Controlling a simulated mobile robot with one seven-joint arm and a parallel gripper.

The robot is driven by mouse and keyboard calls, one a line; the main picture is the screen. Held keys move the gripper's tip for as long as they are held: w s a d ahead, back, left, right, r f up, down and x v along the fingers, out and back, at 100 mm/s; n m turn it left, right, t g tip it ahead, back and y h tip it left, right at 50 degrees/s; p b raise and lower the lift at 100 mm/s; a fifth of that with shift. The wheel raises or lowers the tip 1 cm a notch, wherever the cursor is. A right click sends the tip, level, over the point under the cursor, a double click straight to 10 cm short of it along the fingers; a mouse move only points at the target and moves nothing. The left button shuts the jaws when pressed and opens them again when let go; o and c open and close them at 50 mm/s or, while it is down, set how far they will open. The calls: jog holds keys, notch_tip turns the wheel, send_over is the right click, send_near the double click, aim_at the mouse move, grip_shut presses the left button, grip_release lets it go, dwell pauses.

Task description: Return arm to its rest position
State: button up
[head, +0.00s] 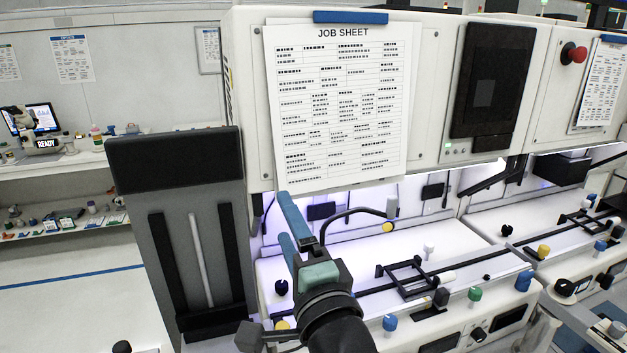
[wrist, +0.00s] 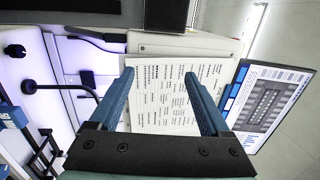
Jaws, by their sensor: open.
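My gripper (head: 283,222) shows in the head view with its blue fingers pointing up and left, just below the job sheet (head: 343,105). In the wrist view my gripper (wrist: 158,85) has its two blue fingers spread wide with nothing between them. The job sheet (wrist: 160,88) lies beyond the fingers, on the machine's front under a blue clip (head: 350,17). I cannot tell the exact gap between the fingertips and the sheet.
A bonder machine (head: 432,100) with a lit bench (head: 430,240), knobs and a black frame (head: 405,275) stands ahead. A grey cabinet (head: 185,225) is left of my arm. A monitor (wrist: 262,105) shows at right in the wrist view.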

jog(key=s+d+r+n+t+h, duration=0.1)
jog(key=s+r+n+t+h, duration=0.1)
jog(key=r, duration=0.7)
jog(key=s+d+r+n+t+h, duration=0.1)
jog(key=s+r+n+t+h, duration=0.1)
jog(key=s+r+n+t, duration=0.2)
jog(key=s+d+r+n+t+h, duration=0.1)
jog(key=s+r+n+t+h, duration=0.2)
jog(key=s+r+n, duration=0.4)
jog(key=s+r, duration=0.4)
jog(key=r, duration=0.3)
jog(key=shift+d+r+n, duration=0.2)
jog(key=shift+r+n, duration=0.15)
jog(key=shift+n, duration=0.05)
jog(key=shift+f, duration=0.1)
